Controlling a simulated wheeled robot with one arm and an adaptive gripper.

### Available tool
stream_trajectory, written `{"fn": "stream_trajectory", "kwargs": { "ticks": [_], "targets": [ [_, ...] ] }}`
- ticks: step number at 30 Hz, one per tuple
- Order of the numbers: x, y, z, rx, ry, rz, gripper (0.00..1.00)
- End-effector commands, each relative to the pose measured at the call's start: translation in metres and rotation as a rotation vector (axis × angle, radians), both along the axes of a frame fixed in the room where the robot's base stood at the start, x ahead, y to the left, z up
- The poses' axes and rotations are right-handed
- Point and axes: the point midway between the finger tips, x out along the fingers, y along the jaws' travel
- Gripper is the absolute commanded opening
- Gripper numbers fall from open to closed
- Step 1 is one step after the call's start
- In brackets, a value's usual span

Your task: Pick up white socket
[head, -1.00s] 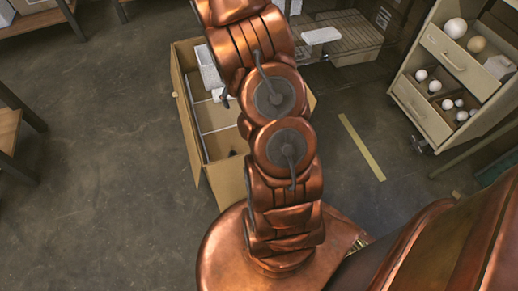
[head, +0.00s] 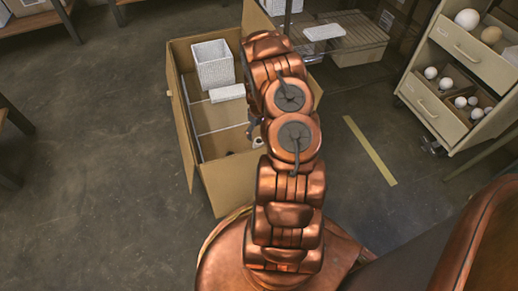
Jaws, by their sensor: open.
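A small white piece (head: 258,143), which looks like a white socket, lies in the cardboard box, partly hidden by my arm. My gripper (head: 253,128) reaches down into the box. Only a dark part of it shows at the left edge of my copper arm, close to the white piece. It is open, and I see nothing held in it. Whether it touches the white piece cannot be told. A small dark piece (head: 231,153) lies on the box floor to the left.
The cardboard box (head: 181,130) has thin dividers, a white basket (head: 213,65) and a white block (head: 227,93). A cabinet (head: 430,105) with several bulbs in its drawers stands at the right. Yellow tape (head: 370,150) marks the floor. The floor at left is clear.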

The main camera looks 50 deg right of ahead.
Motion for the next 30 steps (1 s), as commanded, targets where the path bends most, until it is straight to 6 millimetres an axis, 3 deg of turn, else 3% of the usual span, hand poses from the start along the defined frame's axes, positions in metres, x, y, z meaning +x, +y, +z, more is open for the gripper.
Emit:
{"fn": "stream_trajectory", "kwargs": {
  "ticks": [14, 24, 30],
  "targets": [
    [-0.004, 0.001, -0.038, 0.002, -0.001, 0.0, 0.9],
    [-0.011, 0.007, -0.081, 0.002, -0.002, 0.0, 0.9],
    [-0.011, 0.007, -0.083, 0.002, -0.002, -0.001, 0.9]
  ]
}}
